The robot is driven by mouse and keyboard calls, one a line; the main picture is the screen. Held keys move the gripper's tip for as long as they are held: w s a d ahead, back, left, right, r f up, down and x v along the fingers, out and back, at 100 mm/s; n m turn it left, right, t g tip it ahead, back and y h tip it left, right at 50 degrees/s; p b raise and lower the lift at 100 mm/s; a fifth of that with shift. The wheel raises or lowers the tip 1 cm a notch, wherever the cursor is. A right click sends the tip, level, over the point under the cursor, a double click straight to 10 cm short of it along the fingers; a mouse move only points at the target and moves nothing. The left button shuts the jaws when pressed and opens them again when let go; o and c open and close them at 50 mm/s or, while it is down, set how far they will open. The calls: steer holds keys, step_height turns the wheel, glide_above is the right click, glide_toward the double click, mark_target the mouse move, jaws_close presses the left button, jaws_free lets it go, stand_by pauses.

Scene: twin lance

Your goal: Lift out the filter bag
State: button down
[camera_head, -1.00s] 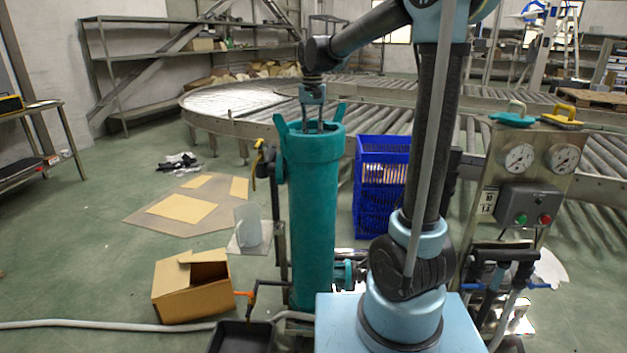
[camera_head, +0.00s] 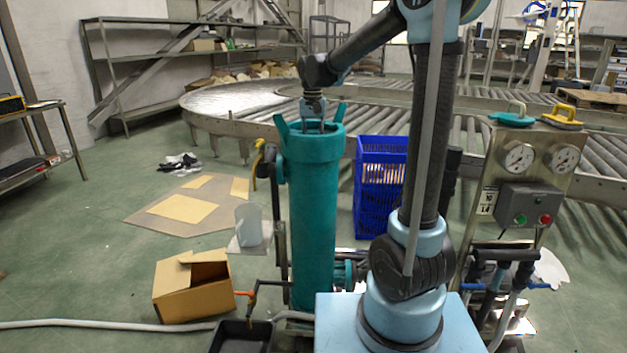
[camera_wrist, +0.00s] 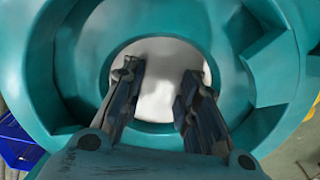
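The teal filter housing (camera_head: 312,215) stands upright in the middle of the head view, with its top open. My gripper (camera_head: 313,126) points straight down into that open top. In the wrist view my gripper (camera_wrist: 160,98) has its two fingers apart, inside the teal rim (camera_wrist: 75,60). Between and beyond the fingers a pale, whitish round surface shows in the bore, apparently the filter bag (camera_wrist: 160,90). Nothing is clearly held. The fingertips are hidden by the housing in the head view, and the depth of the bag is hard to tell.
A blue crate (camera_head: 382,185) stands right of the housing. A gauge panel (camera_head: 530,170) with valves is further right. An open cardboard box (camera_head: 192,290) and a black tray (camera_head: 240,338) are on the floor at left. A roller conveyor (camera_head: 230,105) runs behind.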

stand_by(0.3)
steer(key=shift+w, duration=0.1)
step_height(320, 180, up, 22)
stand_by(1.9)
